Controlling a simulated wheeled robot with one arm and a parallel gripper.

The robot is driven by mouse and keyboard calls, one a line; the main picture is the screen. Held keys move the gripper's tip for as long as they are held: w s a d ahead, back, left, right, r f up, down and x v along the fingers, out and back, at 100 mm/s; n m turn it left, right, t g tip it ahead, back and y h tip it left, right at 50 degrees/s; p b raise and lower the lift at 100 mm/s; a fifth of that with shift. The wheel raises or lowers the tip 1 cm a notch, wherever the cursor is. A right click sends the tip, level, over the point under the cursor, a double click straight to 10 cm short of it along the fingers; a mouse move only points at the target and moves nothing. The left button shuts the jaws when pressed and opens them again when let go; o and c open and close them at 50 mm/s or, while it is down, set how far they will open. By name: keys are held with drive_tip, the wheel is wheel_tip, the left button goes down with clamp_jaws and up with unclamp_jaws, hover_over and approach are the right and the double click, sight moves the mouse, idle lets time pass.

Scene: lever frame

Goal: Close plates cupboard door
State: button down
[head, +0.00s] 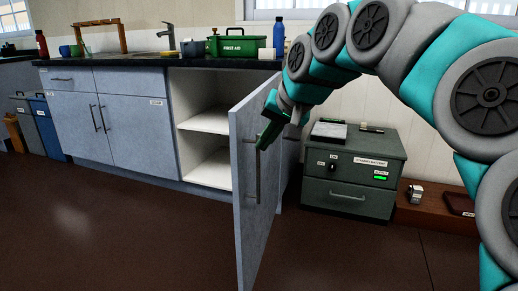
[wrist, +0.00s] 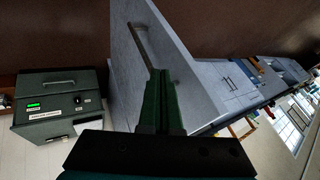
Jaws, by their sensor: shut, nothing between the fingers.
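The open cupboard door (head: 243,185) is pale grey-blue and stands swung out from the counter, with the compartment (head: 205,122) behind it uncovered. No label on it is readable. Its upright bar handle (head: 257,178) is on the face turned toward my gripper. My gripper (head: 266,140) is shut and empty, at the outer face near the top of the handle. In the wrist view the closed green fingers (wrist: 160,78) overlap the door panel (wrist: 165,45), close to one end of the handle (wrist: 140,45). I cannot tell whether they touch.
A green-grey drawer unit (head: 352,170) with a lit green indicator stands right of the door. Closed cupboard doors (head: 125,115) are at left. The counter (head: 140,61) holds a green first aid box (head: 237,47) and a blue bottle (head: 279,36). The floor in front is clear.

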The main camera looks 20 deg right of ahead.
drive_tip(key=x, duration=0.9)
drive_tip(key=shift+s, duration=0.1)
drive_tip(key=shift+a, duration=0.1)
